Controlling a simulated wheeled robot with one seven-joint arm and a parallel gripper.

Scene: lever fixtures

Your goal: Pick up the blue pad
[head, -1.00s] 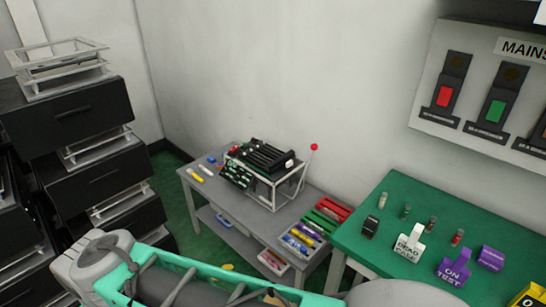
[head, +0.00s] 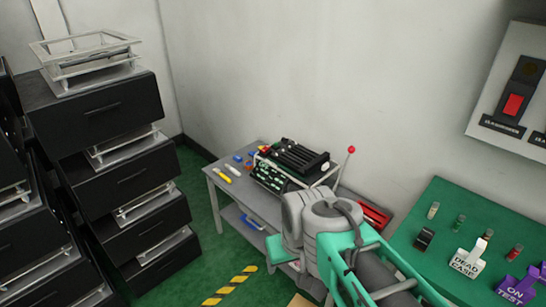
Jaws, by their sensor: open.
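Small blue pieces (head: 238,158) lie at the back left of the grey table (head: 218,184), beside yellow and white sticks. A larger blue item (head: 252,222) sits on the table's lower shelf. Both are small in the head view, and I cannot tell which of them is the blue pad. My grey and teal arm crosses the lower right and hides the table's front right part. My gripper is not in view.
A black rack with a lever and red knob (head: 351,150) stands on the grey table. A green table (head: 430,215) with tags is at the right. Black drawer stacks (head: 120,180) stand at the left. Green floor with yellow-black tape (head: 232,285) lies between.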

